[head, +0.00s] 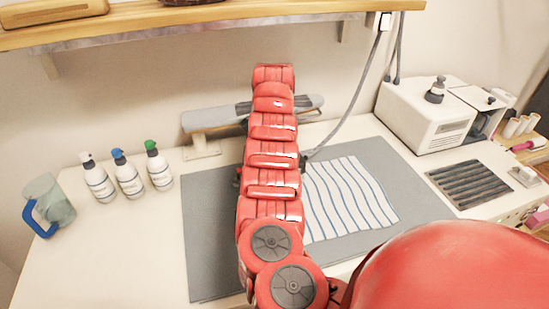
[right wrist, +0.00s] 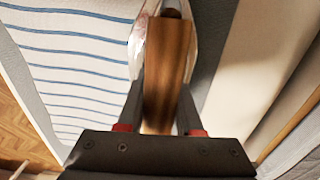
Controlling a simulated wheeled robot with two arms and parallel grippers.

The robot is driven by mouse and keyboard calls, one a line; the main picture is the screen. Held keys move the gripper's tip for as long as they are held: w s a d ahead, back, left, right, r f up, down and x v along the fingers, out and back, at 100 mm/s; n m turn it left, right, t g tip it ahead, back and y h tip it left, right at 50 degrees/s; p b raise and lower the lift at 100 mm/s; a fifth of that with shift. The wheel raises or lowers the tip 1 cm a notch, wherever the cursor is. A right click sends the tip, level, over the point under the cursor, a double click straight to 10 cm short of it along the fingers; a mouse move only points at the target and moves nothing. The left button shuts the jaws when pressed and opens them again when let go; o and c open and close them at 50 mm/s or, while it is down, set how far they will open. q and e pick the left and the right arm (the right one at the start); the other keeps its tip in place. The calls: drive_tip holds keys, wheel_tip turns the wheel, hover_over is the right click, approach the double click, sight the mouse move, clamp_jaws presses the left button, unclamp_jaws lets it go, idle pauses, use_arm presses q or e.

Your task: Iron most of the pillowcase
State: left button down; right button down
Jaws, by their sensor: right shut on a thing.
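The pillowcase (head: 347,197), white with blue stripes, lies flat on the grey ironing mat (head: 213,225), right of my right arm in the head view. It also shows at the left of the right wrist view (right wrist: 75,45). My right gripper (right wrist: 163,98) is shut on the wooden handle of the iron (right wrist: 170,65). The iron is beside the striped cloth, over grey mat; I cannot tell whether its sole touches down. In the head view my arm hides the right gripper and nearly all of the iron. My left gripper is not in view.
A hanging cord (head: 357,105) runs down towards the iron. A sleeve board (head: 212,117) stands behind the mat. Several bottles (head: 130,180) and a jug (head: 50,203) stand left. A white steam station (head: 420,118) and dark ribbed rest (head: 468,184) are right. A shelf (head: 200,18) hangs above.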

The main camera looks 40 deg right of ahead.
drive_tip(key=shift+r, duration=0.1)
drive_tip(key=shift+r+p, duration=0.35)
drive_tip(key=shift+r, duration=0.9)
drive_tip(key=shift+r+p, duration=1.7)
drive_tip(key=shift+r, duration=0.55)
